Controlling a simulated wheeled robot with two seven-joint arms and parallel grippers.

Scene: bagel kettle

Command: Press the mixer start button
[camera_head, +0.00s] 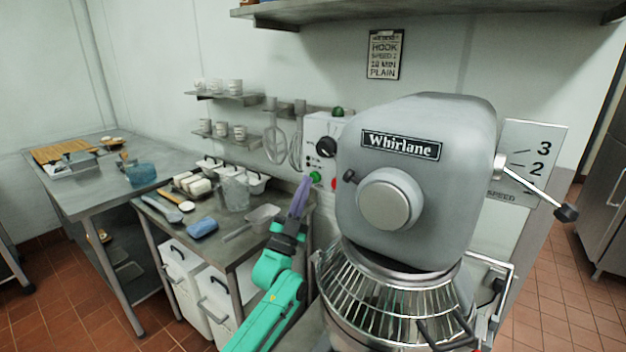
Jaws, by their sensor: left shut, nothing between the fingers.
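The grey mixer (458,150), labelled "Whirlane", stands at centre right with a wire bowl guard (385,292) below its head. A white control panel (319,130) is on its left side. The panel has a black knob (326,147), a green button (315,176) and a red button (333,183) low down. My left gripper (304,183) is shut and empty, its purple fingers pointing up. In the picture its tips lie just left of the green button; I cannot tell if they touch. My right gripper is not in view.
A steel table (150,212) left of the mixer holds a blue cloth (202,229), tubs and utensils. White bins (180,262) stand under it. A speed lever (540,188) sticks out on the mixer's right. Wall shelves (228,98) hold cups.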

